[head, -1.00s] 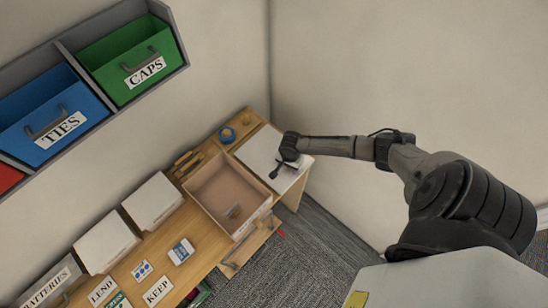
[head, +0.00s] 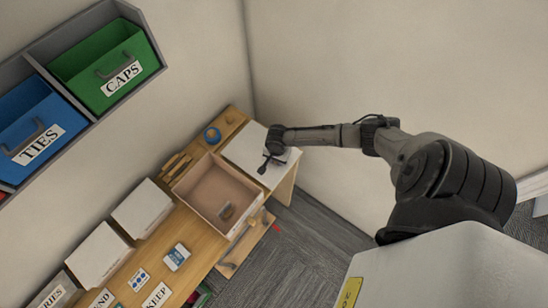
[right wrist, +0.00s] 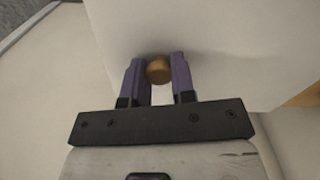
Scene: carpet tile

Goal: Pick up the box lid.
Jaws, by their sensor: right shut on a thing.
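The box lid (head: 250,143) is a flat white panel at the desk's far right end, beside the open box (head: 217,180). In the right wrist view the lid (right wrist: 215,40) fills much of the upper part. Its round wooden knob (right wrist: 159,69) sits between the purple fingers. My right gripper (head: 266,163) is shut on this knob; it also shows in the right wrist view (right wrist: 158,80). I cannot tell whether the lid is clear of the desk. My left gripper is not in view.
Closed white boxes (head: 142,208) line the desk's wall side. Something small and grey (head: 226,211) is in the open box. Green (head: 105,65) and blue (head: 35,120) bins hang above. Carpet floor lies right of the desk.

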